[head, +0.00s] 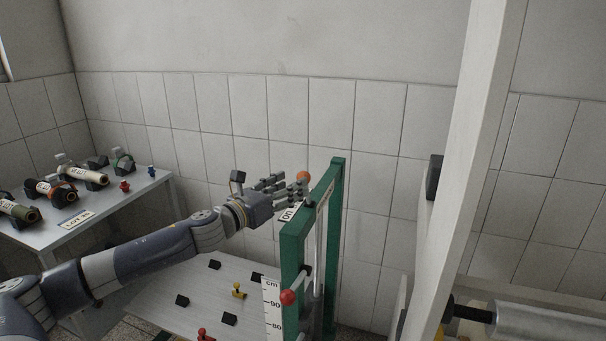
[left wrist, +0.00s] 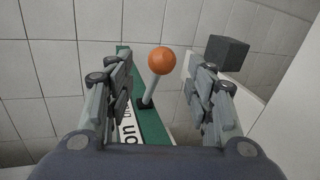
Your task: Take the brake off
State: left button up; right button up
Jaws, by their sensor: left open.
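The brake lever has an orange ball knob (head: 303,176) on a pale rod. It stands at the top of a green frame (head: 291,245), beside a white label (head: 287,214) reading "ON". My left gripper (head: 283,187) is open at the top of the frame, its fingers pointing at the knob. In the left wrist view the orange knob (left wrist: 161,60) appears between the two open fingers, with a visible gap on each side. The rod (left wrist: 152,88) leans and runs down to the green frame (left wrist: 152,128). My right gripper is not in view.
A pale upright post (head: 462,150) stands right of the frame. A side table (head: 120,205) at left holds several rolls. A low board (head: 205,300) holds small pieces.

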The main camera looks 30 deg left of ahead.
aim_at(299, 177)
pick_arm(q)
jog(key=w+p, duration=0.1)
jog(key=w, duration=0.2)
jog(key=w+p, duration=0.1)
jog(key=shift+w+d+r+p, duration=0.15)
jog(key=shift+d+r+p, duration=0.1)
jog(key=shift+p, duration=0.1)
jog(key=shift+w+d+f+p, duration=0.1)
jog(key=shift+w+p, duration=0.1)
jog(key=shift+w, duration=0.2)
jog(key=shift+w+d+f+p, duration=0.1)
jog(key=shift+w+p, duration=0.05)
jog(key=shift+w, duration=0.25)
jog(key=c, duration=1.1)
grip_shut()
